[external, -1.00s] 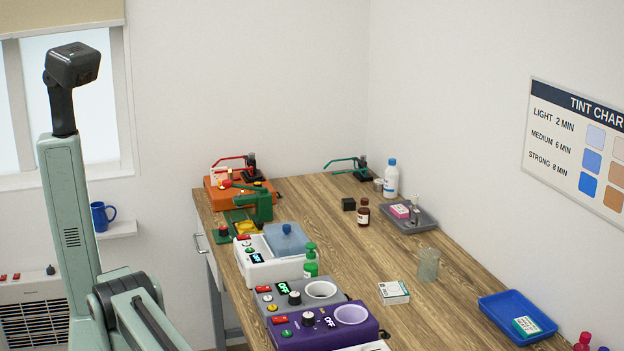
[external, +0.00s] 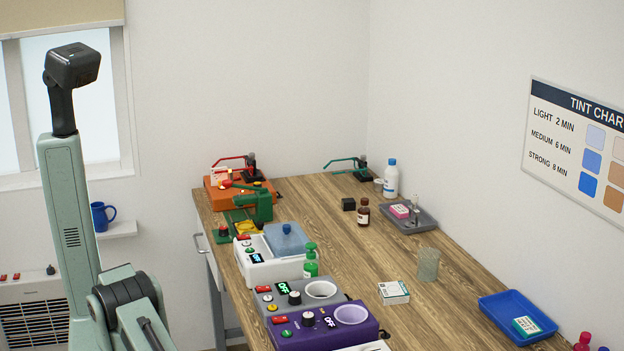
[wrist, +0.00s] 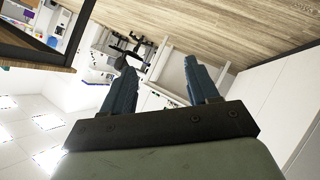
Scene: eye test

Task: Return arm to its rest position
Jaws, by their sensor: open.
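My gripper (wrist: 160,88) shows in the wrist view with its two dark blue fingers apart and nothing between them. Behind the fingers the room looks tilted, with wooden flooring, white cabinets and blurred furniture. In the external view my green arm rises at the left, clear of the workbench; its gripper end is outside that picture. The wooden bench (external: 330,240) holds the devices and bottles, and no part of the arm that shows touches them.
On the bench stand a purple heater unit (external: 290,338), a grey unit (external: 268,297), a white bath with blue lid (external: 285,241), a green pump bottle (external: 311,262), a blue tray (external: 500,303) and a small carton (external: 393,292). The bench middle is fairly clear.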

